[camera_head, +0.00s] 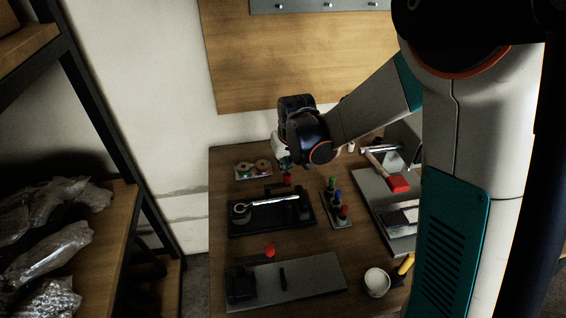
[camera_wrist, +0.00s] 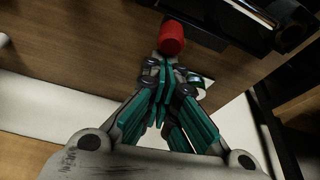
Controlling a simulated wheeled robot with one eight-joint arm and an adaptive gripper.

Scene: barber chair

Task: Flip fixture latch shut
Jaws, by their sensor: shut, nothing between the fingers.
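My gripper (camera_head: 284,164) is over the back of the table, pointing down. In the wrist view its fingers (camera_wrist: 164,68) are together, shut and empty. A red cylindrical knob (camera_wrist: 172,38) is right by the fingertips; I cannot tell whether they touch. The red knob also shows in the head view (camera_head: 287,180), just below the gripper, behind a black fixture (camera_head: 262,222) with a silver rod across it. This knob looks like the latch handle; its hinge is not clear. A second red knob (camera_head: 269,251) stands nearer, by a grey plate fixture (camera_head: 312,273).
A rack of coloured-top items (camera_head: 336,211) stands right of the black fixture. A small tray with rolls (camera_head: 254,169) lies at the back left. A white cup (camera_head: 376,282) stands at the front right, and a red-ended tool (camera_head: 398,183) lies on the right. A shelf (camera_head: 123,215) is at left.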

